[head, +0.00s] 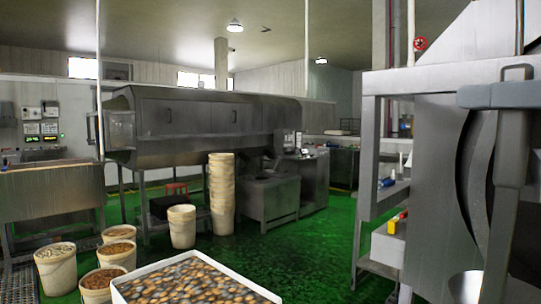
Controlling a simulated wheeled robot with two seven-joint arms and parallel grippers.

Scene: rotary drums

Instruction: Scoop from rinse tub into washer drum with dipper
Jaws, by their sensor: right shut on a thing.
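My right gripper (517,71) is raised at the far right, its fingers pointing up and shut around a dark upright rod, which looks like the dipper's handle (519,30). The dipper's bowl is not visible; the rod runs out at the top edge. A white-rimmed tub (125,295) at the bottom centre, seemingly the rinse tub, holds many brown and grey rounded pieces (195,278). A large grey metal machine (435,140) with a dark curved opening stands at the right, seemingly the washer drum; my right arm hides part of it. My left gripper is not in view.
Several pale buckets (56,270) with contents stand left of the tub. A stack of buckets (221,195) stands farther back. A long grey machine (190,125) spans the back. A shelf unit (375,150) stands beside the drum machine. The green floor (310,245) between is clear.

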